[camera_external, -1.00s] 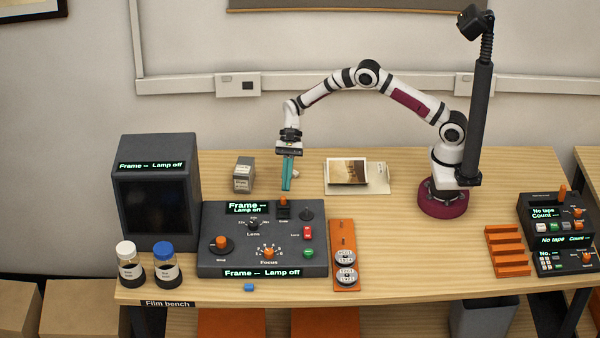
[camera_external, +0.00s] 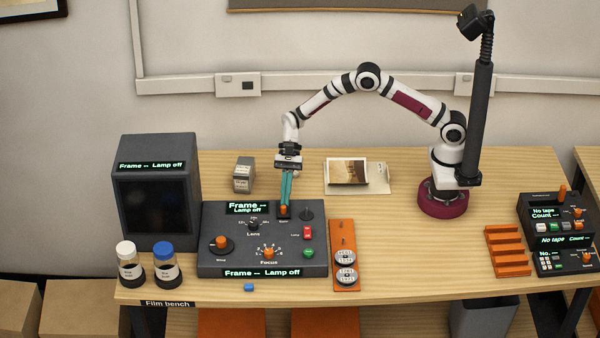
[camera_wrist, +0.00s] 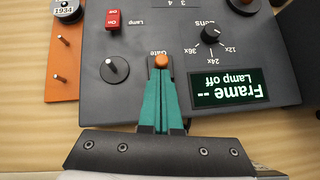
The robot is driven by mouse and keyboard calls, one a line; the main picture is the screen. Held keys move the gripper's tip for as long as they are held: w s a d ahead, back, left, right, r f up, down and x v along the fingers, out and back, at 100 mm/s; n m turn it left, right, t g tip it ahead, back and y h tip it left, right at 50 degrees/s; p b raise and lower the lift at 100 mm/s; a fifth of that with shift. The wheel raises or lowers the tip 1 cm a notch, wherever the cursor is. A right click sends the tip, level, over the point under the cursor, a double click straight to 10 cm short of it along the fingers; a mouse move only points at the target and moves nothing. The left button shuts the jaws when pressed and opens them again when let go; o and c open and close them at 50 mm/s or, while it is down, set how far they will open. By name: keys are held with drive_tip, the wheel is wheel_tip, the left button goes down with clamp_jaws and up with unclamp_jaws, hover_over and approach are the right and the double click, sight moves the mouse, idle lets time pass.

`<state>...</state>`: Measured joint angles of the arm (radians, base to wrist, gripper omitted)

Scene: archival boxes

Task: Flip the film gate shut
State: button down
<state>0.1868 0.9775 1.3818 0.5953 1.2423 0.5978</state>
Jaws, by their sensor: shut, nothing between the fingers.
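The film gate lever has an orange tip (camera_wrist: 161,62) and sits at the back of the dark film reader panel (camera_external: 215,255). In the external view its orange tip (camera_external: 284,210) now shows low, just below my fingers. My gripper (camera_external: 286,201) has teal fingers pressed together with nothing between them.
A lens knob (camera_wrist: 211,34), a black spindle (camera_wrist: 114,69) and a red lamp switch (camera_wrist: 113,19) surround the gate. An orange reel rack (camera_external: 343,235) stands right of the panel. A small grey box (camera_external: 243,179) and photo prints (camera_external: 347,171) lie behind.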

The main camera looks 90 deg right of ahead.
drive_tip(key=shift+a, duration=0.15)
drive_tip(key=d, duration=0.3)
drive_tip(key=shift+s+d, duration=0.25)
drive_tip(key=shift+d, duration=0.05)
drive_tip(key=v, duration=1)
drive_tip(key=shift+d, duration=0.35)
drive_tip(key=s+a+r+n+g+h, duration=0.15)
drive_tip(key=s+a+r+n, duration=0.35)
drive_tip(key=s, duration=0.5)
drive_tip(key=s+a+r+n+h, duration=0.3)
drive_tip(key=s+r, duration=0.3)
drive_tip(key=s, duration=0.3)
drive_tip(key=s+f+n+h, duration=0.2)
drive_tip(key=s+n, duration=0.4)
drive_tip(key=s, duration=1)
drive_tip(key=shift+s+f, duration=0.35)
drive_tip(key=shift+f, duration=0.05)
